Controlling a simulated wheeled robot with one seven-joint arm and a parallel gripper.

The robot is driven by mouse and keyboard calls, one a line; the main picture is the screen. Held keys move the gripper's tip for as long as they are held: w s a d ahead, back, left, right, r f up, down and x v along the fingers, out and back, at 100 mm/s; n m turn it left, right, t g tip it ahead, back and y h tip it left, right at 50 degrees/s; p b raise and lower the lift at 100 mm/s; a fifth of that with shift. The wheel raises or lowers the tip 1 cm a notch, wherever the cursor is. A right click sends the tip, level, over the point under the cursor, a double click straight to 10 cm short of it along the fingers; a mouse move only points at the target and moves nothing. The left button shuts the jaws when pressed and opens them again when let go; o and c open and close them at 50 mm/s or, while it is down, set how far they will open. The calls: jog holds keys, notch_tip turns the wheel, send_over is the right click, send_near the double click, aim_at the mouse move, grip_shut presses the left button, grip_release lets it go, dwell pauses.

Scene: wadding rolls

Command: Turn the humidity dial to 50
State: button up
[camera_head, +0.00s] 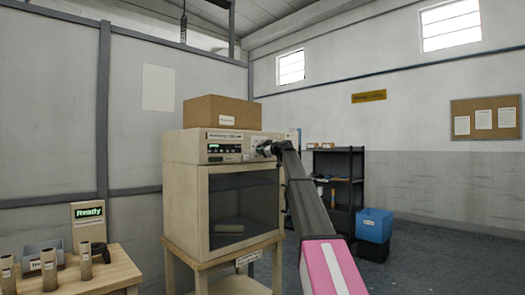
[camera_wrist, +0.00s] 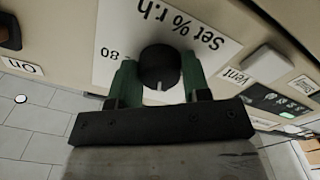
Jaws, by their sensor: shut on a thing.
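The humidity dial (camera_wrist: 160,66) is a black round knob on a white plate (camera_wrist: 112,38) marked "Set % r.h", with "80" printed beside it; the picture is upside down in the wrist view. A pale pointer line shows on the knob's lower edge. My gripper (camera_wrist: 160,78) has its green fingers on both sides of the knob and is shut on it. In the head view my gripper (camera_head: 268,149) is at the front panel of the beige cabinet (camera_head: 185,200); the dial is hidden there behind it. The other scale numbers are not readable.
A "Vent" button (camera_wrist: 264,64) and a green-lit display (camera_wrist: 270,100) are on one side of the dial, and an "On" switch (camera_wrist: 10,32) on the other. A cardboard box (camera_head: 222,112) sits on the cabinet. A wooden table (camera_head: 108,272) with rolls stands left.

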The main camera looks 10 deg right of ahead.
jog(key=shift+n, duration=0.4)
jog(key=o, duration=0.9)
jog(key=shift+s+d, duration=0.1)
jog(key=shift+s, duration=0.05)
jog(key=v, duration=1)
jog(key=shift+s+d, duration=0.15)
jog(key=shift+s, duration=0.05)
jog(key=shift+f, duration=0.1)
